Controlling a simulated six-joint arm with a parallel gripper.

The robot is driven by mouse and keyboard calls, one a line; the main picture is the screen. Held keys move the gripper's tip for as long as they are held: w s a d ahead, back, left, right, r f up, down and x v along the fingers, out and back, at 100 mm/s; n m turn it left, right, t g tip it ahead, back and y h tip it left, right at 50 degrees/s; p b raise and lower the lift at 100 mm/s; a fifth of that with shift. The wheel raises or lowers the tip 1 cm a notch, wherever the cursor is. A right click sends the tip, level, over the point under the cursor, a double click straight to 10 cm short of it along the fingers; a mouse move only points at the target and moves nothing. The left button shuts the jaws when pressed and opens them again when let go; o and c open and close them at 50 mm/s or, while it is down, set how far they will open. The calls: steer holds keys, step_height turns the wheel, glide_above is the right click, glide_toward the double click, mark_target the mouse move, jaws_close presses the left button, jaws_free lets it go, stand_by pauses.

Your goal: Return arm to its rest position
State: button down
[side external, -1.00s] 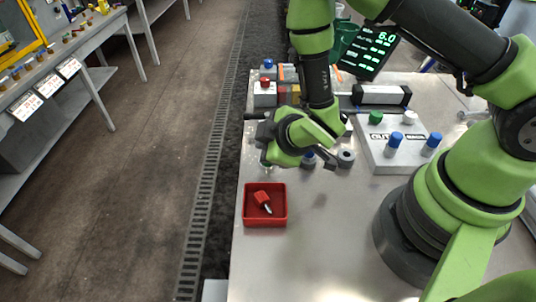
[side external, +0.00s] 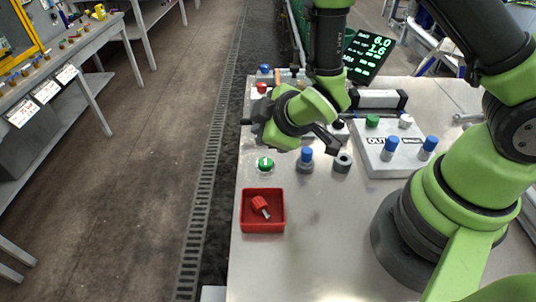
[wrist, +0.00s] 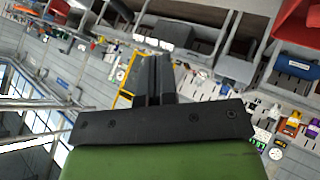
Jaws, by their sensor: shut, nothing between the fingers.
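My gripper (side external: 247,122) is held above the metal table at its left side in the side external view, pointing left. The wrist view shows its two dark fingers (wrist: 153,80) together with nothing between them. A red tray (side external: 263,228) sits below it on the table, apart from it. A red piece with a metal end (side external: 261,206) lies in the tray. A green button (side external: 265,164), a blue-topped holder (side external: 306,158) and a grey ring-shaped holder (side external: 342,162) stand below the wrist.
A pale box marked OUT (side external: 380,165) with green, white and blue knobs stands to the right. A display (side external: 367,55) stands behind. A red-topped box (side external: 260,89) is at the back left. The table front is clear. A workbench (side external: 75,60) stands across the aisle.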

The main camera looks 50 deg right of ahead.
steer(key=s+d+r+m+y, duration=0.25)
steer(key=r+m, duration=0.45)
steer(key=r, duration=0.8)
steer(key=s+d+r+m+g, duration=0.1)
steer(key=s+r+m, duration=0.1)
steer(key=s, duration=0.5)
steer(key=s+r+m+g, duration=0.1)
steer(key=s+r+m, duration=0.2)
steer(key=s+r, duration=0.2)
steer(key=s, duration=0.2)
steer(key=shift+s+d, duration=0.35)
steer(key=shift+s, duration=0.05)
stand_by(0.4)
